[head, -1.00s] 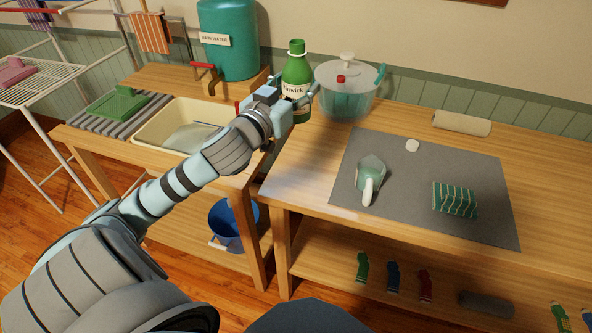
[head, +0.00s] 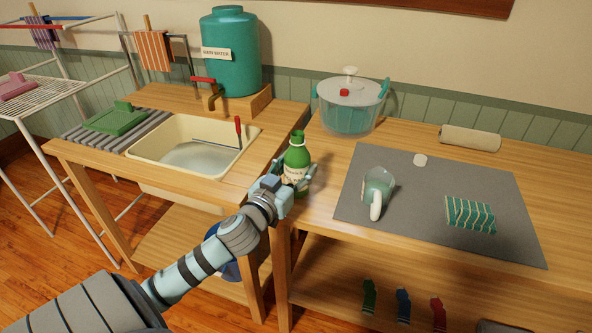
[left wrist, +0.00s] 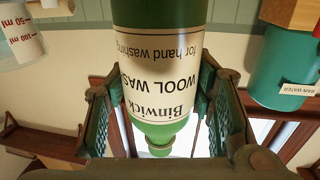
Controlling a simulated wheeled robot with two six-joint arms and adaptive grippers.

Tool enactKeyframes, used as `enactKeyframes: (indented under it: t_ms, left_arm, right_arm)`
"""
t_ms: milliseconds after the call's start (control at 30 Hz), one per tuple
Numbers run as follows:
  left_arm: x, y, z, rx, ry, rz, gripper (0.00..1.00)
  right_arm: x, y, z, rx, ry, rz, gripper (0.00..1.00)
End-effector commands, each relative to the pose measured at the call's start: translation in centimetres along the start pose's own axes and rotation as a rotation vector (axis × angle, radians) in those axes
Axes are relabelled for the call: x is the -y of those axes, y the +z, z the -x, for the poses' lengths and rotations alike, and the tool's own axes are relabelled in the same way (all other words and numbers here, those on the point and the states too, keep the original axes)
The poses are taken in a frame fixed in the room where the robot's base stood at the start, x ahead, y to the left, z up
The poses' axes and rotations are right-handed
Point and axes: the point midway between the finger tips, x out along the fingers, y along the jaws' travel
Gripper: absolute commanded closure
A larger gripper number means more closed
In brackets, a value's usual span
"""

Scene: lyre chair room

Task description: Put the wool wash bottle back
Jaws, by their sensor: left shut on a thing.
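The wool wash bottle (head: 297,158) is green with a cream label. My left gripper (head: 284,183) is shut around its body near the left end of the right-hand table. In the head view the bottle looks nearly upright; I cannot tell whether its base touches the wood. In the left wrist view the bottle (left wrist: 160,75) is between the two fingers of the left gripper (left wrist: 162,112), its label reading "Binwick WOOL WASH for hand washing". My right gripper is not in view.
A clear spinner tub (head: 348,105) stands behind the bottle. A grey mat (head: 430,215) holds a jug (head: 377,190), a striped cloth (head: 470,214) and a small white piece. A basin (head: 190,150) and a teal water tank (head: 231,60) are left. Bare wood lies between bottle and tub.

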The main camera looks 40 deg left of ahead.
Motion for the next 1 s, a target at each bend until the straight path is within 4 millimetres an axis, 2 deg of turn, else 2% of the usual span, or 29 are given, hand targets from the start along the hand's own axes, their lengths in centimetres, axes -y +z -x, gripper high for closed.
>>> enactKeyframes:
  t_ms: [100, 133, 233, 567, 667, 767, 1000]
  left_arm:
    - [0.0, 0.2, 0.0, -0.001, 0.000, 0.000, 0.86]
    - [0.0, 0.1, 0.0, 0.000, 0.000, 0.000, 0.46]
    - [0.0, 0.1, 0.0, 0.000, 0.000, 0.000, 0.31]
    - [0.0, -0.1, 0.0, -0.001, 0.000, 0.000, 0.31]
    - [0.0, 0.0, 0.9, 0.002, 0.000, -0.003, 0.31]
    - [0.0, 0.0, 2.8, 0.003, 0.002, -0.005, 0.31]
    - [-0.1, -0.2, 9.3, 0.005, 0.003, -0.004, 0.31]
  right_arm:
    - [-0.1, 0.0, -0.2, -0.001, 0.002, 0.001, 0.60]
    - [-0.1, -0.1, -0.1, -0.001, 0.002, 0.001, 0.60]
    - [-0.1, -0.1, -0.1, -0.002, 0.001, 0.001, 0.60]
    - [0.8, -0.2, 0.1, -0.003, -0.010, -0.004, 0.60]
    - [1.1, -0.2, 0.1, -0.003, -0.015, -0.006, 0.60]
    - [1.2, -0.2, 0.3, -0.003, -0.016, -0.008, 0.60]
    - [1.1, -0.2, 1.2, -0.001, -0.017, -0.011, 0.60]
